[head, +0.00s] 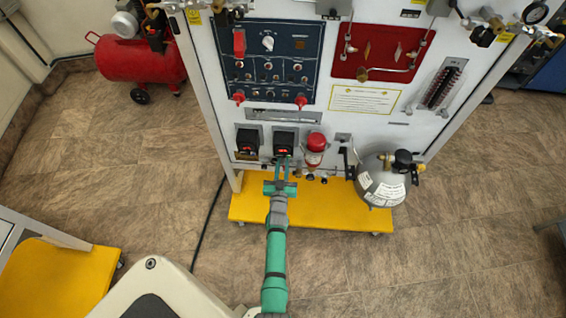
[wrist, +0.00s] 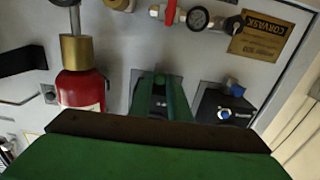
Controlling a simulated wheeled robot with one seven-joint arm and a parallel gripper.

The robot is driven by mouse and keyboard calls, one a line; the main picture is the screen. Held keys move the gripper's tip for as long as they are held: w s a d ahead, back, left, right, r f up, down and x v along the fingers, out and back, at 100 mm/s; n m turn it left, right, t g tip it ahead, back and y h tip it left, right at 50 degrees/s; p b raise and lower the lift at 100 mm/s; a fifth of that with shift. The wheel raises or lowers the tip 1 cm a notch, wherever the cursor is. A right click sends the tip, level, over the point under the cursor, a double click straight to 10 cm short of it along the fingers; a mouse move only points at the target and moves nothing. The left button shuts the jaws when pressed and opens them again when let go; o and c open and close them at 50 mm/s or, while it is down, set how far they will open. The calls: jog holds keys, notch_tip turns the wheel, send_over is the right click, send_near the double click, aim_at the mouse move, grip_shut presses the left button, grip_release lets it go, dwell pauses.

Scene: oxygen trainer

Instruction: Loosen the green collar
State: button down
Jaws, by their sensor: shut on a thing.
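My gripper (head: 282,163) reaches up to the lower part of the white panel (head: 300,128). Its two green fingers are shut on the green collar (head: 283,152), at the front of a black square unit (head: 284,139). Only a little green shows there, and the fingers hide most of the collar. In the wrist view, the fingers (wrist: 161,98) point at the panel with a narrow dark gap between them. I cannot make out the collar clearly in that view.
A matching black unit (head: 248,142) sits just left and a red cylinder (head: 315,145) just right of my gripper. A grey tank (head: 382,182) stands farther right on the yellow base (head: 330,217). A red compressor (head: 135,65) is at the back left. The floor in front is open.

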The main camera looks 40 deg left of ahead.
jog(key=shift+n, duration=0.6)
jog(key=shift+w, duration=0.15)
jog(key=c, duration=1.9)
grip_release()
jog(key=shift+c, duration=0.2)
jog(key=shift+a, duration=0.1)
jog(key=v, duration=1.1)
